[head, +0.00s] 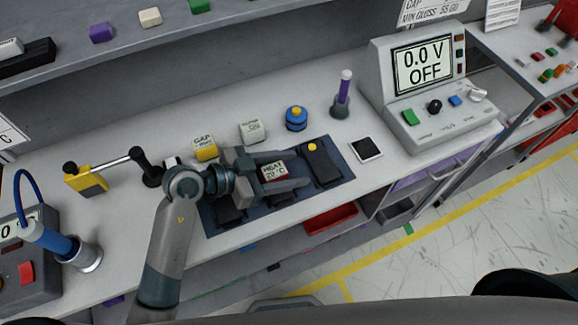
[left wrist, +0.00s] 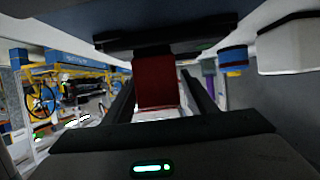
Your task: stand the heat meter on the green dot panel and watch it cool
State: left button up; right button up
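The heat meter (head: 272,171), a small red block with a white display reading "HEAT 20 °C", stands on the dark blue mat (head: 345,172) on the bench. My left gripper (head: 285,170) is around it, one finger on each side. In the left wrist view the heat meter's red body (left wrist: 156,82) shows between the two dark fingers (left wrist: 160,100), with what look like narrow gaps. The mat carries dark panels; the right one (head: 322,168) has a yellow dot. I see no green dot; my arm and gripper cover part of the mat. My right gripper is out of view.
A yellow gap block (head: 205,148), a white block (head: 252,132), a blue knob (head: 296,118) and a purple-handled tool (head: 343,95) stand behind the mat. A white-framed dark tile (head: 366,149) lies to its right, before the meter console (head: 425,85) reading "0.0 V OFF".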

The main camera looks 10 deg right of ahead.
pick_arm(q)
jog(key=shift+r, duration=0.1)
jog(key=b+v, duration=0.1)
jog(key=v, duration=0.9)
jog(key=shift+s+a+r+b, duration=0.1)
jog(key=shift+a+b, duration=0.2)
jog(key=shift+a, duration=0.05)
jog(key=shift+s+a+r, duration=0.2)
jog(key=shift+a+r, duration=0.1)
jog(key=shift+a, duration=0.25)
dwell(0.8)
